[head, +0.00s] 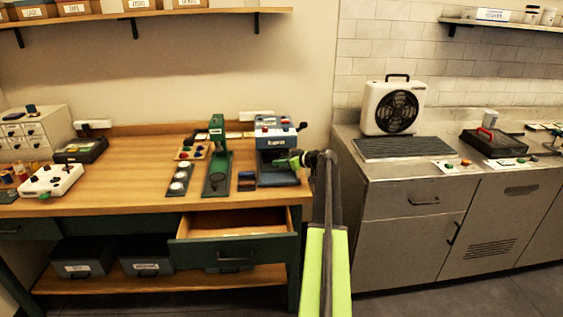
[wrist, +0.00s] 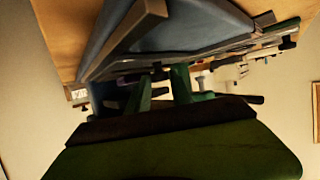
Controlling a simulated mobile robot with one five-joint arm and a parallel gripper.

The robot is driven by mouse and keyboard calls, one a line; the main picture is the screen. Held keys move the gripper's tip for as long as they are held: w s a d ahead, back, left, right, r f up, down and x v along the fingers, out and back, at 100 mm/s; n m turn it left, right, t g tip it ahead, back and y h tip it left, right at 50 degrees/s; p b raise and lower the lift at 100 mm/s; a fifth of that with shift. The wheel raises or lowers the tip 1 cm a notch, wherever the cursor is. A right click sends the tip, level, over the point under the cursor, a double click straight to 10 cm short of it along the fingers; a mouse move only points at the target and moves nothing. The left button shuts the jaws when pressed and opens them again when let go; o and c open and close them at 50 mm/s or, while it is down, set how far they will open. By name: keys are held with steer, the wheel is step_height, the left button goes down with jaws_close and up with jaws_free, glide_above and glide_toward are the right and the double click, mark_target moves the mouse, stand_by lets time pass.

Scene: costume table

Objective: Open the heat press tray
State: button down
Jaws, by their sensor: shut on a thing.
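The heat press (head: 275,133) is a blue machine at the right end of the wooden bench. Its lower front holds a grey-blue tray (head: 272,180); how far it stands out from the body is hard to tell. My gripper (head: 297,160) is at the press's right front, reached from the right by my green and black arm. In the wrist view the green fingers (wrist: 161,84) are close together at a dark, handle-like part by the press. They look shut on it, though the contact is mostly hidden. The wrist view is strongly tilted.
A wooden drawer (head: 232,222) stands open under the bench below the press. A steel counter (head: 400,170) with a fan (head: 394,107) is to the right.

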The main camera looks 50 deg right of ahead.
steer(key=s+a, duration=0.2)
steer(key=s, duration=0.1)
steer(key=s+a, duration=0.6)
steer(key=shift+s, duration=0.2)
steer(key=c, duration=1.2)
jaws_free()
steer(key=shift+d, duration=0.1)
steer(key=shift+o, duration=0.2)
steer(key=p+v, duration=0.6)
steer(key=v, duration=1.1)
steer(key=shift+s+p, duration=0.25)
steer(key=shift+p, duration=0.1)
